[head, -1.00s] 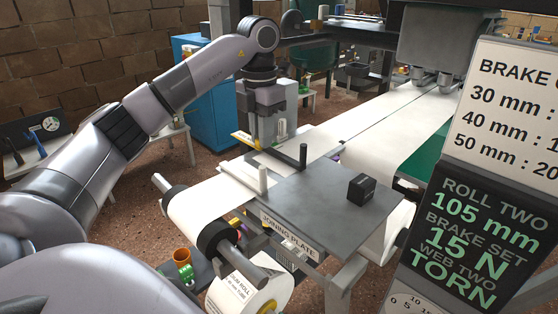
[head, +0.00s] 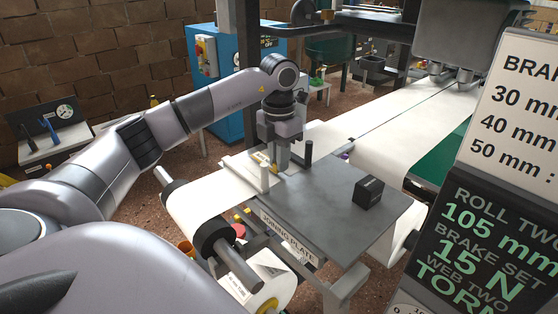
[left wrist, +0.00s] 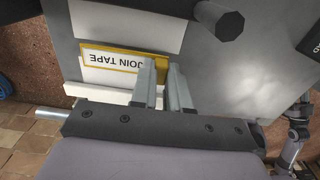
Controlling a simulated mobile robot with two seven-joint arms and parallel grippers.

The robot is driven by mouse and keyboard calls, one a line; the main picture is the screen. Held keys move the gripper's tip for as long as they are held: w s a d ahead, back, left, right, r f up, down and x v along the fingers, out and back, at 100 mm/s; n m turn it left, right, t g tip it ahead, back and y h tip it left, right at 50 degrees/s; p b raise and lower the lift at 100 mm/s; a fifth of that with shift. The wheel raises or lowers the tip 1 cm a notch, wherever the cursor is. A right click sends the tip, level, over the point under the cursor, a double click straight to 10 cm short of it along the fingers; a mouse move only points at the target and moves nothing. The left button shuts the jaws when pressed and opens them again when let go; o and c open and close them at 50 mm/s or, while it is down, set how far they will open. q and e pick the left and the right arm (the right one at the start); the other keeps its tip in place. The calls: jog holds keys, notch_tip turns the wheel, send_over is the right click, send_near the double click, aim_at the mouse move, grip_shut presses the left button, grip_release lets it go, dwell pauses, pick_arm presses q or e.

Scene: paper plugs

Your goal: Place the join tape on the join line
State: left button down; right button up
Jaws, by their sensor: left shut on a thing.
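The join tape (left wrist: 108,62) is a flat strip with a yellow border and a white face reading JOIN TAPE, upside down in the left wrist view. My left gripper (left wrist: 164,82) is shut on its yellow end. In the head view the tape (head: 261,159) shows small beside my left gripper (head: 276,168), at the far left edge of the joining plate (head: 325,210). White paper shows on both sides of the tape in the wrist view. I cannot tell whether the tape touches the paper. I cannot make out the join line. My right gripper is not in view.
A black block (head: 368,192) sits on the plate's right part. The plate's middle is bare. A sign panel (head: 480,230) stands at the right.

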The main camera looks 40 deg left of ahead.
pick_arm(q)
jog(key=shift+f, duration=0.55)
jog(key=shift+f, duration=0.15)
jog(key=c, duration=1.1)
grip_release()
notch_tip(320, 180, up, 12)
jog(key=p, duration=0.1)
jog(key=shift+r, duration=0.2)
